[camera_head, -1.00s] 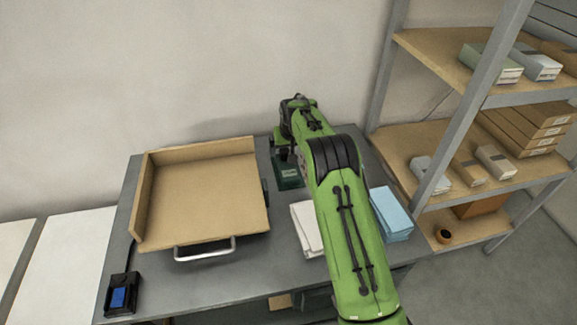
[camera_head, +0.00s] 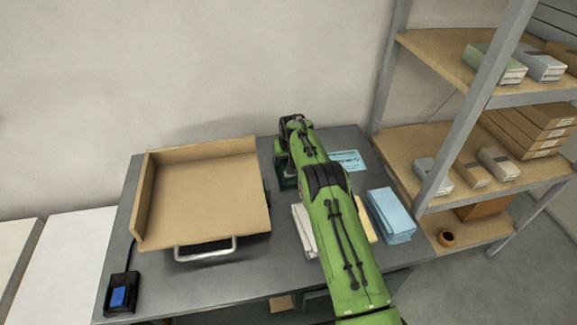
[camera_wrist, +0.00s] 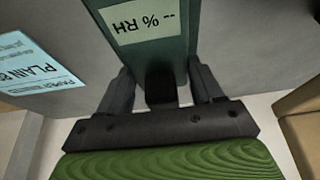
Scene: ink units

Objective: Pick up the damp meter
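The damp meter (camera_wrist: 148,52) is a dark green device with a pale "-- % RH" display, at the top centre of the wrist view. My gripper (camera_wrist: 162,82) is open, its two dark fingers pointing at the meter's near end. A black part sits between the fingers, with gaps on both sides. In the head view my green arm hides most of the meter; only a dark green edge (camera_head: 288,182) shows left of my arm. Whether the fingers touch the meter cannot be told.
A wooden tray (camera_head: 200,195) with a metal handle stands left on the grey table. A pale blue labelled card (camera_head: 347,160) lies behind right of my arm. White and blue stacks (camera_head: 390,215) lie near the front. Shelves (camera_head: 455,145) stand at right.

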